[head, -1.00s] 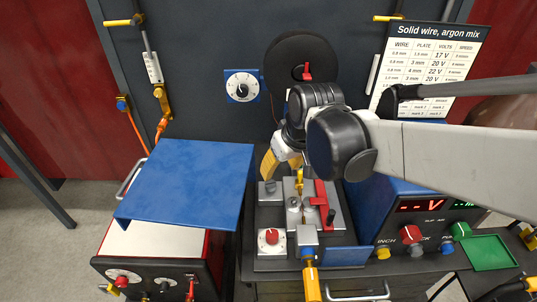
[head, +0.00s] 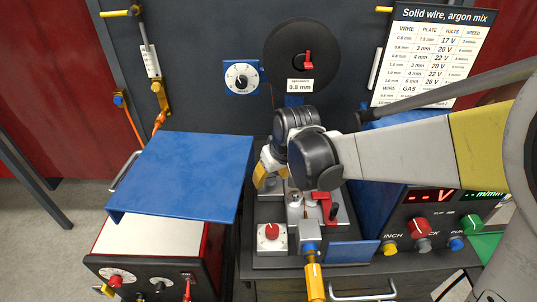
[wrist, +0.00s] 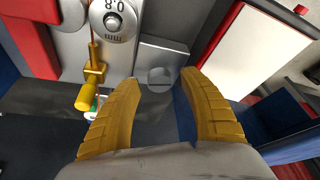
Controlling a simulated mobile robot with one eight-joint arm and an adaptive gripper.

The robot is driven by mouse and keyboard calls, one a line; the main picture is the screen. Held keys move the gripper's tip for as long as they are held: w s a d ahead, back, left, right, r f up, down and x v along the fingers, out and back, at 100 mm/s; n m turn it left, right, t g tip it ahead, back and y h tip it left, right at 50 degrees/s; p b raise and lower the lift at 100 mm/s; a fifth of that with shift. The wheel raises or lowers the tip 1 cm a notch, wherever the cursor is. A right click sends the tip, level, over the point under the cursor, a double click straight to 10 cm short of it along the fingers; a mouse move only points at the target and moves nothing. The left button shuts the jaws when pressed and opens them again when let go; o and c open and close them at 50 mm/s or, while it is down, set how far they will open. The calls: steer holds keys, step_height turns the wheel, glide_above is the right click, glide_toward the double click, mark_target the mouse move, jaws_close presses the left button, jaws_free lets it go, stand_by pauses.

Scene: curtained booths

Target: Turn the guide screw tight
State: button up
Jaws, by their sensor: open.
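A round grey screw head (wrist: 161,76) sits on a small grey block (wrist: 165,52) in the wrist view. It looks like the guide screw, though no label shows. My gripper (wrist: 160,79) is open, with one yellow finger on each side of the screw head. I cannot tell whether the fingertips touch it. In the head view the block (head: 267,187) stands at the left of the wire feeder, and my gripper (head: 270,181) is over it. My wrist hides part of the feeder and most of one finger there.
A roller marked 0.8 mm (wrist: 112,18) and a yellow-handled fitting (wrist: 92,88) are close to the fingers. A red lever (head: 322,200) and a red knob box (head: 272,236) are on the feeder. A blue open lid (head: 185,175) stands at left.

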jaws_close()
steer(key=shift+m+h, duration=0.3)
steer(key=shift+m, duration=0.3)
jaws_free()
steer(key=shift+r, duration=0.1)
steer(key=v, duration=1.2)
steer(key=shift+d, duration=0.1)
